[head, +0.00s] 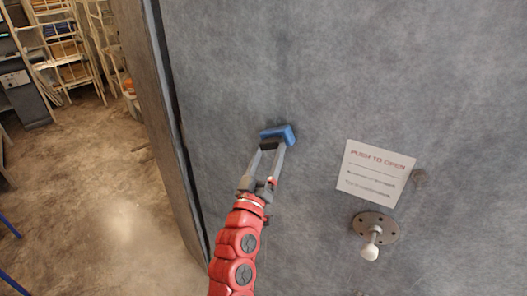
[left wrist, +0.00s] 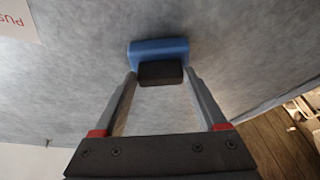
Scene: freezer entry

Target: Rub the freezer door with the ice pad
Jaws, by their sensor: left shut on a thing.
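The ice pad (head: 280,134) is a blue block with a dark grip part. My left gripper (head: 268,146) is shut on the dark part. The left wrist view shows the blue pad (left wrist: 158,51) and the black grip (left wrist: 160,72) between the fingertips of my left gripper (left wrist: 160,76). The pad is at the face of the grey freezer door (head: 330,60) and appears to touch it; its contact side is hidden. The door face also fills most of the left wrist view (left wrist: 80,60). My right gripper is not in view.
A white "PUSH TO OPEN" sign (head: 375,172) is on the door right of the pad. Below it, a round plate with a white-tipped knob (head: 372,240) sticks out. The door edge (head: 170,120) is at left, with open floor (head: 90,200) and shelving (head: 70,45) beyond.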

